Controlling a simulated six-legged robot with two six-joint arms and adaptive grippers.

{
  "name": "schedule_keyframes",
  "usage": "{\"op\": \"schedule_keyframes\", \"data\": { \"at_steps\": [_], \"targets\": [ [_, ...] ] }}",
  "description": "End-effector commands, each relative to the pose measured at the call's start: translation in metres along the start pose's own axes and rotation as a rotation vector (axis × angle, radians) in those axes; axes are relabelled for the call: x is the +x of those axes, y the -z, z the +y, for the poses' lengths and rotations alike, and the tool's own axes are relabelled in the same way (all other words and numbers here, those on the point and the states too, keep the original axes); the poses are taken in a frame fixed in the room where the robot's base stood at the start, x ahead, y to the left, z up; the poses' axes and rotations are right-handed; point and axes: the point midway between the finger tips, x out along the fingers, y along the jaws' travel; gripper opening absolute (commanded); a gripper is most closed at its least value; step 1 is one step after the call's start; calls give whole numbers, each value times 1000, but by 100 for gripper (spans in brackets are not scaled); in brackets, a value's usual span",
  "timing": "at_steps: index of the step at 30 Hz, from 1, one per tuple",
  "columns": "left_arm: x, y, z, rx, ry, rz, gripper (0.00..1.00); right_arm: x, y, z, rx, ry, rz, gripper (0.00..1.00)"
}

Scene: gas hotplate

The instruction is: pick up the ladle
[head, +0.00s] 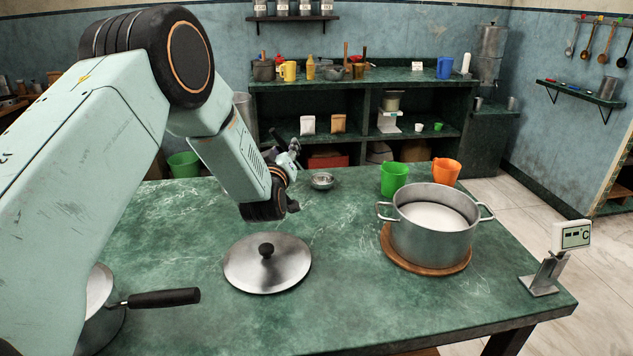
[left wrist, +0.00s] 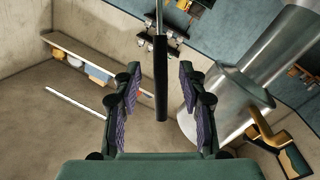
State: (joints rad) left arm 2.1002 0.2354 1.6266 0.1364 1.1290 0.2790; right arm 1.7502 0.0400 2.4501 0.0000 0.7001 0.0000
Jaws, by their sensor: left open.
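My left gripper (head: 290,152) reaches over the far side of the green table, pointing away from the head camera. In the left wrist view its two fingers (left wrist: 160,88) are spread apart and open. A black handle with a thin metal rod, seemingly the ladle (left wrist: 161,78), shows between the fingers, with a gap on both sides. Its bowl is not in that view. My right gripper is not in view.
A black-handled pan (head: 150,299) sits at front left. A metal cylinder (left wrist: 235,95) stands right of my fingers.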

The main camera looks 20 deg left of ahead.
Motion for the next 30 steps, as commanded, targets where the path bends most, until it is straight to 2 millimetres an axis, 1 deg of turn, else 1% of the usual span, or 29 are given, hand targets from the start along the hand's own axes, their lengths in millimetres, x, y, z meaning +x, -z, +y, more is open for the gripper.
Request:
{"op": "schedule_keyframes", "data": {
  "at_steps": [1, 3, 6, 15, 27, 30],
  "targets": [
    [7, -1, -1, 0, 0, 2, 42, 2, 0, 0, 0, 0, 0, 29],
    [14, -1, -1, 0, 0, 1, 42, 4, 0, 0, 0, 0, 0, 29],
    [20, -1, -1, 0, 1, 0, 42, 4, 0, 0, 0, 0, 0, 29],
    [22, 0, 0, 0, 1, -1, 41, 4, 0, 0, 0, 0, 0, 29],
    [22, 0, 0, 0, 1, -1, 7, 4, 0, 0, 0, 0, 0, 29],
    [22, 0, 0, 0, 1, -1, 0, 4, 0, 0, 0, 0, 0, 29]
  ]
}}
